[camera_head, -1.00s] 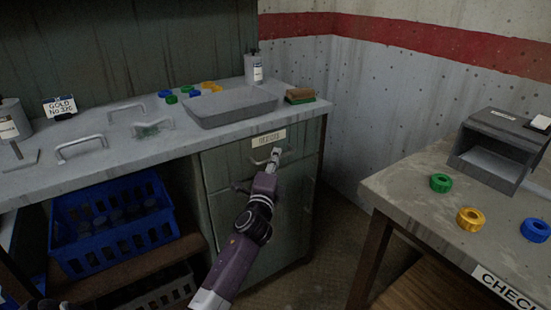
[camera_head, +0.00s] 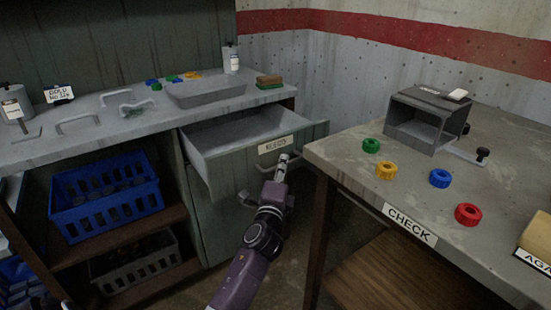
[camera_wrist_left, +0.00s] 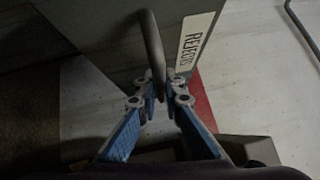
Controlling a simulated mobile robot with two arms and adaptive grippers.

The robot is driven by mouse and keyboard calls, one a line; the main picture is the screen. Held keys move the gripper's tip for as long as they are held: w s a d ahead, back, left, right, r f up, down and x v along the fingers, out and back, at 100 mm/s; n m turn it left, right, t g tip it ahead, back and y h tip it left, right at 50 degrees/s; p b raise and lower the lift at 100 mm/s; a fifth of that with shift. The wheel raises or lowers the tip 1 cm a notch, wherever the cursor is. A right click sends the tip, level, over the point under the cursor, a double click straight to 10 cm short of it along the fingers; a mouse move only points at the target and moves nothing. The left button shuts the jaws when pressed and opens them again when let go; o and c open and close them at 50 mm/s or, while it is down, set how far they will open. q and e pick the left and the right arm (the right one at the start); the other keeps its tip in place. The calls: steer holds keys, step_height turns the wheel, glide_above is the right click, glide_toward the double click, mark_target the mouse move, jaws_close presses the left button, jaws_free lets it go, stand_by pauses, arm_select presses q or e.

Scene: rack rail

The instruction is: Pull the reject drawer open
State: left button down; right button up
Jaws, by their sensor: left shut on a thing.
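The reject drawer (camera_head: 222,157) is pulled out from under the left bench, and its inside looks empty from above. A pale label (camera_head: 275,145) is on its front. My left gripper (camera_head: 284,160) is at the drawer front, just below the label. In the left wrist view, my left gripper (camera_wrist_left: 160,95) is shut on the grey bar handle (camera_wrist_left: 152,45), with the "REJECTS" label (camera_wrist_left: 190,42) beside it. My right gripper is not in view.
The check table (camera_head: 330,152) stands close to the right of the open drawer. It holds coloured rings and a grey box (camera_head: 428,120). A grey tray (camera_head: 205,94) sits on the bench. A blue crate (camera_head: 107,198) is on the shelf below.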

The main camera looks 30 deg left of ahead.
arm_select(q)
steer(key=s+d, duration=0.2)
steer(key=d, duration=0.4)
steer(key=shift+s, duration=0.25)
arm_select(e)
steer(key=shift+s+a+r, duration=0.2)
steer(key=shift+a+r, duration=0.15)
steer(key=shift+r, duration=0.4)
arm_select(q)
steer(key=shift+f, duration=0.1)
steer(key=c, duration=2)
jaws_free()
steer(key=shift+c, duration=0.2)
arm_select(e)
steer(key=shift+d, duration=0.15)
arm_select(q)
steer(key=r+v, duration=0.1)
steer(key=v, duration=0.6)
steer(key=shift+s+f, duration=0.25)
steer(key=shift+f, duration=0.2)
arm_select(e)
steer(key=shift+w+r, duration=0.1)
